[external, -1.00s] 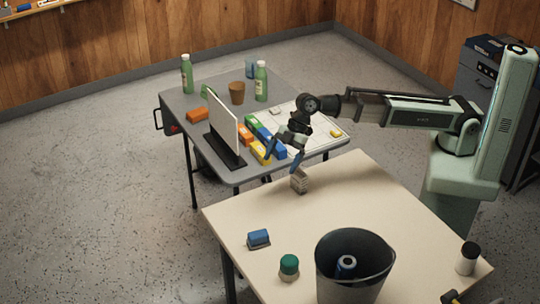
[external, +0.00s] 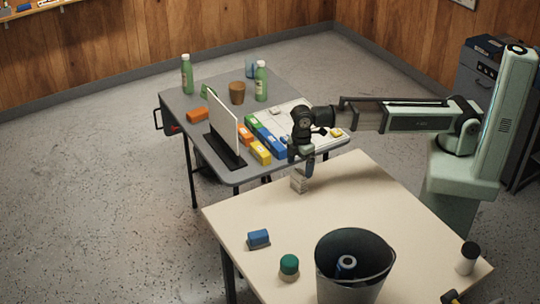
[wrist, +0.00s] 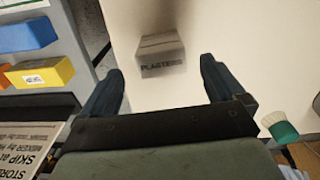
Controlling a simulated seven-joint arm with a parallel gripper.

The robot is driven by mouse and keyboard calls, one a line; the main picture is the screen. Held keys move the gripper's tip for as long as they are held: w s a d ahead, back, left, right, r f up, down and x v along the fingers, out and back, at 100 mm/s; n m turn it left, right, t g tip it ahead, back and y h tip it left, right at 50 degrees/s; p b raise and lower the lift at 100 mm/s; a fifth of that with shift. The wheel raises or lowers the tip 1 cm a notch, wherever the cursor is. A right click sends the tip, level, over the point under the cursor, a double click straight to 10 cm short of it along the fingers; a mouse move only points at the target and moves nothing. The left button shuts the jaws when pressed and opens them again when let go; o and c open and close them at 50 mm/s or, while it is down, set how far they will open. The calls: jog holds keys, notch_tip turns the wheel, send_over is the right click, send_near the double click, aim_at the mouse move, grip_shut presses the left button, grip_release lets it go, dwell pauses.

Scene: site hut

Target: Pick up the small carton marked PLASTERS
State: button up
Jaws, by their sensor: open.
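The small carton marked PLASTERS (wrist: 161,57) stands on the beige table, and its lettering shows in the wrist view. In the external view the carton (external: 298,184) is at the table's far left edge, partly covered by my fingers. My gripper (external: 303,168) is open and points down just above the carton. In the wrist view my two fingers (wrist: 160,85) stand either side of the line to the carton, which lies beyond their tips. Nothing is between the fingers.
A grey table (external: 184,120) close by holds yellow, blue, green and orange boxes, bottles and a standing panel (external: 224,123).

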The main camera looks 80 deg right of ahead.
aim_at(299, 182)
jog(key=shift+a+f, duration=0.15)
jog(key=shift+f, duration=4.2)
jog(key=shift+c, duration=0.2)
jog(key=c, duration=1)
jog(key=shift+r, duration=0.1)
